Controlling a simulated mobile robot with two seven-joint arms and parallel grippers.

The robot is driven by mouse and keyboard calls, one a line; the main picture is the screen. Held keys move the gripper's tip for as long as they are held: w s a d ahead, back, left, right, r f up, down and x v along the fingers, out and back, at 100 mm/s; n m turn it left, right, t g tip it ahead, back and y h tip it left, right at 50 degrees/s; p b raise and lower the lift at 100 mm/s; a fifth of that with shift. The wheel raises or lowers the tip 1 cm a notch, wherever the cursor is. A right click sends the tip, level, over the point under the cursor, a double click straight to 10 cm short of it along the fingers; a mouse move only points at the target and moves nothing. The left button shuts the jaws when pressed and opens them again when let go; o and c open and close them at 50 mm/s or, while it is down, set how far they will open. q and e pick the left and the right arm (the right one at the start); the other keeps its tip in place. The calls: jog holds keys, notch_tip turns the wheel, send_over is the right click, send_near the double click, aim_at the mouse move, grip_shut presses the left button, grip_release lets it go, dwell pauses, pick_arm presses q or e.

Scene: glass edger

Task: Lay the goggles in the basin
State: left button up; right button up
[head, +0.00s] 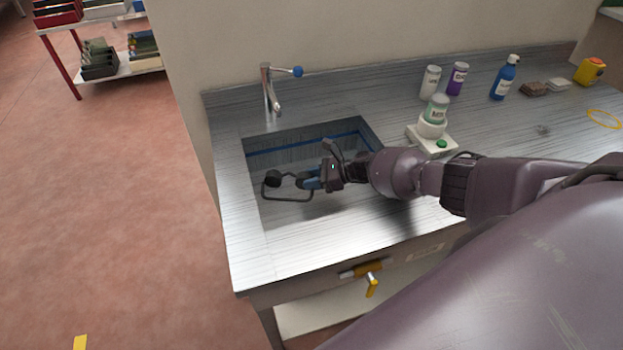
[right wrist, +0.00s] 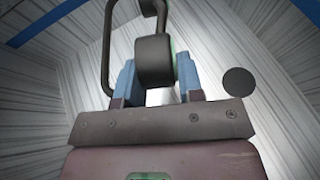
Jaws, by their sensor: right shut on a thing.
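The goggles (head: 272,179), dark with a thin looped band, are in my right gripper (head: 305,181), over the left part of the sunken metal basin (head: 300,150). In the right wrist view the goggles (right wrist: 155,58) sit between the two blue fingers of the gripper (right wrist: 157,80), which is shut on them. The basin's walls (right wrist: 265,60) surround them in that view. I cannot tell whether the goggles touch the basin floor. My forearm hides the basin's right part. My left gripper is not in view.
A tap (head: 270,90) with a blue knob stands behind the basin. To the right, a white device (head: 432,138) holds a green-labelled jar (head: 436,107). White, purple and blue bottles (head: 505,78) stand near the back. The counter front (head: 300,262) is clear.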

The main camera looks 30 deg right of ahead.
jog(key=shift+f, duration=0.25)
jog(key=o, duration=0.9)
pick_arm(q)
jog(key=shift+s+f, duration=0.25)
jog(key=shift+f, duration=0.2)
pick_arm(e)
jog(key=shift+o, duration=0.2)
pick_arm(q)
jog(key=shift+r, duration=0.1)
pick_arm(e)
jog(key=shift+r, duration=0.35)
jog(key=shift+s+d+r+p, duration=0.2)
jog(key=shift+d+r+p, duration=0.1)
jog(key=shift+r+p, duration=0.25)
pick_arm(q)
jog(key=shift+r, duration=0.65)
pick_arm(e)
jog(key=v, duration=1.1)
